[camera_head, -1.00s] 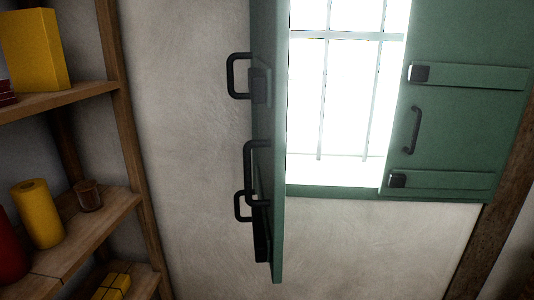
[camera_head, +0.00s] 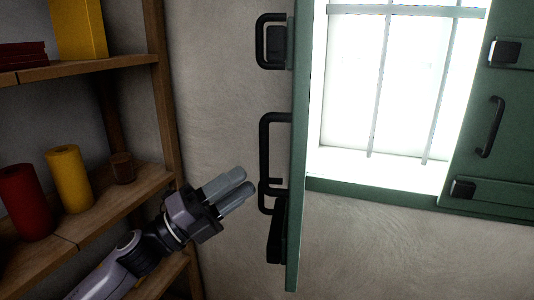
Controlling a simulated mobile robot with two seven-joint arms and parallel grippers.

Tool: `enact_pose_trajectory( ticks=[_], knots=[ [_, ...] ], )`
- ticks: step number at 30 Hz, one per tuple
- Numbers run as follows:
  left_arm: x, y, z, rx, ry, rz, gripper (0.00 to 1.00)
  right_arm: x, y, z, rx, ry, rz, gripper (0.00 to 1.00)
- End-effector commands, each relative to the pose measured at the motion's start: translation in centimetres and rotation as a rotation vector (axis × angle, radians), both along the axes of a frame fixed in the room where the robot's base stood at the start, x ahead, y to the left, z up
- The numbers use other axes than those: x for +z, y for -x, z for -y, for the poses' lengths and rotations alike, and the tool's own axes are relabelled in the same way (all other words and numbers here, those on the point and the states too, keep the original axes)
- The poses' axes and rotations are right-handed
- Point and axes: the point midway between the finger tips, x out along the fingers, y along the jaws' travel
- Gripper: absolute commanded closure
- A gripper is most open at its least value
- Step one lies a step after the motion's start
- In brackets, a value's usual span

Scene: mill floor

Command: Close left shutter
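The left shutter (camera_head: 300,150) is a green panel seen nearly edge-on, swung out from the window, so the window's left part is uncovered. Its black pull handle (camera_head: 265,150) sits on its left face, between two other black fittings (camera_head: 268,42). My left gripper (camera_head: 244,181) comes in from the lower left and points up and right at the lower part of that handle. Its two grey fingers lie side by side with no clear gap and nothing between them. It appears apart from the handle. My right gripper is not in view.
The bright barred window (camera_head: 385,90) is in the middle right. The right shutter (camera_head: 490,150), with its own handle, lies to its right. Wooden shelves (camera_head: 135,190) with red and yellow rolls (camera_head: 68,178) stand close on the left, beside my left arm.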

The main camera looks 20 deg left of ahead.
Motion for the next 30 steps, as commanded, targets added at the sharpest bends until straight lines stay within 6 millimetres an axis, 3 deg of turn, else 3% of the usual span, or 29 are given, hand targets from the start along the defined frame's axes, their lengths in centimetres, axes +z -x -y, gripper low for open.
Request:
enact_pose_trajectory(
  ticks=[3, 6, 15, 23, 30],
  knots=[
    [3.2, 0.8, 0.6, -0.023, -0.21, 0.235, 0.65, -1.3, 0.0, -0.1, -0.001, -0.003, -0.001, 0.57],
    [5.2, 1.6, 0.9, -0.033, -0.369, 0.398, 0.65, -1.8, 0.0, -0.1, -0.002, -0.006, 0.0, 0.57],
    [8.9, 3.7, 0.0, -0.011, -0.845, 0.803, 0.65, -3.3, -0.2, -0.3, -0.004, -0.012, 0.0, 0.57],
    [9.9, 4.0, -0.6, 0.006, -1.009, 0.912, 0.65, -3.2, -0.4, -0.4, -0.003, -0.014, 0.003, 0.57],
    [10.2, 2.9, 2.4, 0.005, -1.007, 0.913, 0.65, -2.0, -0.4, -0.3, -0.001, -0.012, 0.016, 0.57]
  ],
)
